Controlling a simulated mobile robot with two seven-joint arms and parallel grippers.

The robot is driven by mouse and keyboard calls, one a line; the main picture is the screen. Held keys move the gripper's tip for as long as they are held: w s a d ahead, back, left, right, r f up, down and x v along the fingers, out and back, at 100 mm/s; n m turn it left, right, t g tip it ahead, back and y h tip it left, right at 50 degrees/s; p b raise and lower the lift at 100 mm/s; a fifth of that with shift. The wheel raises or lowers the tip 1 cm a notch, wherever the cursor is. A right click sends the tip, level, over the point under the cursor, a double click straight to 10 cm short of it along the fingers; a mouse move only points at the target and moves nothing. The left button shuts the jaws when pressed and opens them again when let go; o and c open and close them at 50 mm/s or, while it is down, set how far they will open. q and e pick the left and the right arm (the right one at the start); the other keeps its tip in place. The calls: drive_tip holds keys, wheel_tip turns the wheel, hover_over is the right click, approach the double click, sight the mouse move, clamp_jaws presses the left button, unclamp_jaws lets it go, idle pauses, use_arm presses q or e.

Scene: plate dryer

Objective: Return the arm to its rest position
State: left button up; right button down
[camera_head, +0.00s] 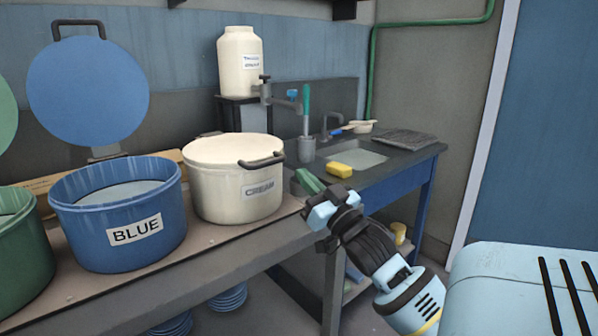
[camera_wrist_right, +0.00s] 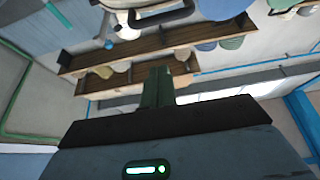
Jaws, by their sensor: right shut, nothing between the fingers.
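My right arm comes in from the lower right of the head view. Its right gripper (camera_head: 309,181) points up and left, in front of the cream pot's right side and the counter edge. Its green fingers are together with nothing between them. In the right wrist view the shut fingers (camera_wrist_right: 157,87) stand upright at the middle, also empty. My left gripper is not in view.
A lidded cream pot (camera_head: 236,198) and an open blue pot (camera_head: 118,235) with its lid raised stand on the bench. A green pot (camera_head: 22,255) is at the left edge. A sink counter (camera_head: 385,182) with a yellow sponge (camera_head: 352,171) is behind the gripper.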

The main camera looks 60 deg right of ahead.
drive_tip(key=shift+f, duration=0.15)
idle(0.3)
